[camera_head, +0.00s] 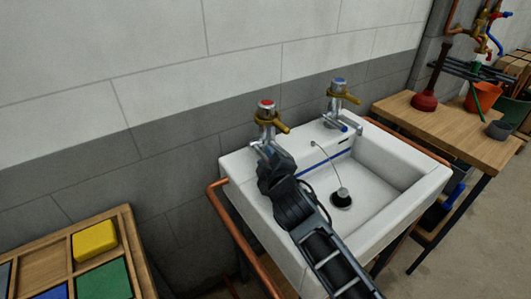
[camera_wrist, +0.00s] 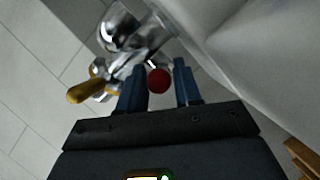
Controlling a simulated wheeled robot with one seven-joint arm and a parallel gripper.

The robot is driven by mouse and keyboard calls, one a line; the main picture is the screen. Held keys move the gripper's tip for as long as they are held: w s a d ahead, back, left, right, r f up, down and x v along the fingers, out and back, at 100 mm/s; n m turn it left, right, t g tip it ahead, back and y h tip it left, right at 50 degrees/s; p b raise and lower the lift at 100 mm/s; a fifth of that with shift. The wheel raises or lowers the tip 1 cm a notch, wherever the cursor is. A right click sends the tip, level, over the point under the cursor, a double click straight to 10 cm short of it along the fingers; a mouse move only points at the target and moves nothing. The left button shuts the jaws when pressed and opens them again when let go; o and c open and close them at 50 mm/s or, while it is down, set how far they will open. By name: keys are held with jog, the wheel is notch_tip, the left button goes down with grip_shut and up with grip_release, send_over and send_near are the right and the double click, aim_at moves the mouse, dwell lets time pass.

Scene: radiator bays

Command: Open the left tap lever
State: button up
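The left tap (camera_head: 265,135) is chrome with a red cap and a brass-coloured lever (camera_head: 280,126) that points right and slightly down. My gripper (camera_head: 266,150) is just below and in front of this tap, and its fingertips are hard to make out there. In the wrist view a chrome tap body (camera_wrist: 122,28) is beyond the fingers, and the brass lever (camera_wrist: 86,91) is left of them. My gripper (camera_wrist: 155,85) has its two blue fingers apart. A red round thing (camera_wrist: 158,80) shows between them; I cannot tell whether they touch it.
The right tap (camera_head: 338,95) has a blue cap. The white basin (camera_head: 420,185) has a chained plug (camera_head: 342,192). A copper pipe (camera_head: 235,235) runs along its left. A wooden bench (camera_head: 440,125) holds a plunger (camera_head: 427,98). A sorting tray (camera_head: 130,235) is lower left.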

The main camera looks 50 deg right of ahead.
jog(key=shift+x, duration=1.3)
jog(key=shift+c, duration=0.4)
grip_shut()
